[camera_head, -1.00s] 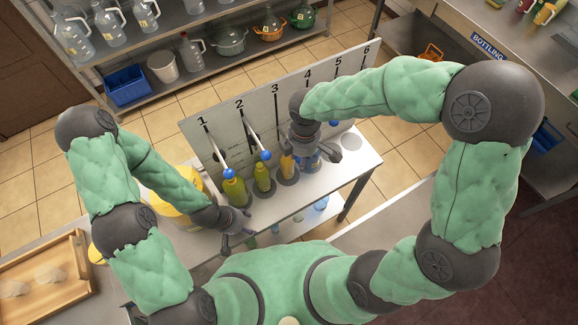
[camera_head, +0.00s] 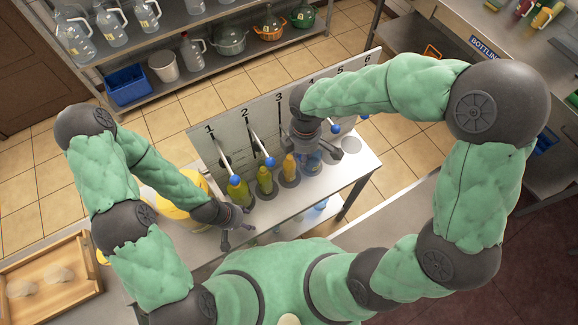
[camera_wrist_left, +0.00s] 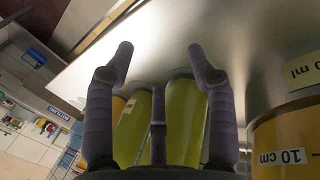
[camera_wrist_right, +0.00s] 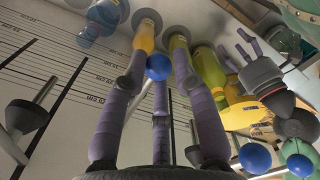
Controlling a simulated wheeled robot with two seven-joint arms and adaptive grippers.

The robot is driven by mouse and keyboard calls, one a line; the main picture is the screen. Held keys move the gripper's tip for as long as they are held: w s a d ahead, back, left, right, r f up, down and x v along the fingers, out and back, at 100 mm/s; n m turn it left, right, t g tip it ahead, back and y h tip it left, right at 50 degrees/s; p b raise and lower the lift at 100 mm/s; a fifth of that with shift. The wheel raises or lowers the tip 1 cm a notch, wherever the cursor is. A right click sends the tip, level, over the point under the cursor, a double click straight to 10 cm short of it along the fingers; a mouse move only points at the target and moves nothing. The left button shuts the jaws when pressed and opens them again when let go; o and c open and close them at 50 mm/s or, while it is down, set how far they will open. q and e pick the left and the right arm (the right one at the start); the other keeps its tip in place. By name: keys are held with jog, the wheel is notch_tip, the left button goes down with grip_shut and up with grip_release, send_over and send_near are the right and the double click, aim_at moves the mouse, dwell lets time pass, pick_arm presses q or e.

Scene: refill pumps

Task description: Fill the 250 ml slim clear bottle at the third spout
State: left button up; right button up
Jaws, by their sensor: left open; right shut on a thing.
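The number 3 marks the third station on the board, and a slim container holding orange liquid (camera_head: 290,167) stands below it. It also shows in the right wrist view (camera_wrist_right: 145,37). I cannot tell whether it is the 250 ml slim clear bottle. My right gripper (camera_head: 312,135) is by stations 3 and 4, its fingers shut around a blue lever ball (camera_wrist_right: 158,67). The arm hides that lever in the head view. My left gripper (camera_head: 234,228) is open and empty at the counter's front edge, near the green-yellow containers (camera_wrist_left: 185,115). My arms hide part of the row.
Green-yellow containers (camera_head: 237,192) stand at stations 1 and 2, a bluish one (camera_head: 311,162) at 4. Other blue lever balls (camera_head: 270,161) stick out from the board. A yellow container (camera_wrist_left: 285,140) stands beside my left gripper. A wooden tray (camera_head: 50,282) lies at left.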

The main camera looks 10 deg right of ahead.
pick_arm(q)
jog(key=shift+s+d+r+p, duration=0.1)
jog(key=shift+s+r+p, duration=0.05)
jog(key=shift+r+p, duration=0.4)
jog(key=shift+s+d+r+p, duration=0.1)
jog(key=shift+r+p, duration=0.25)
jog(key=shift+r, duration=0.25)
pick_arm(e)
notch_tip(320, 180, up, 3)
jog(key=shift+w, duration=0.1)
notch_tip(320, 180, up, 4)
jog(key=p, duration=0.3)
jog(key=shift+r, duration=0.15)
jog(key=o, duration=0.5)
jog(key=shift+r+p, duration=0.15)
jog(key=shift+p, duration=0.15)
jog(key=o, duration=0.5)
pick_arm(q)
notch_tip(320, 180, up, 3)
jog(key=shift+r, duration=0.15)
pick_arm(e)
jog(key=shift+w+f, duration=0.1)
jog(key=shift+f, duration=0.1)
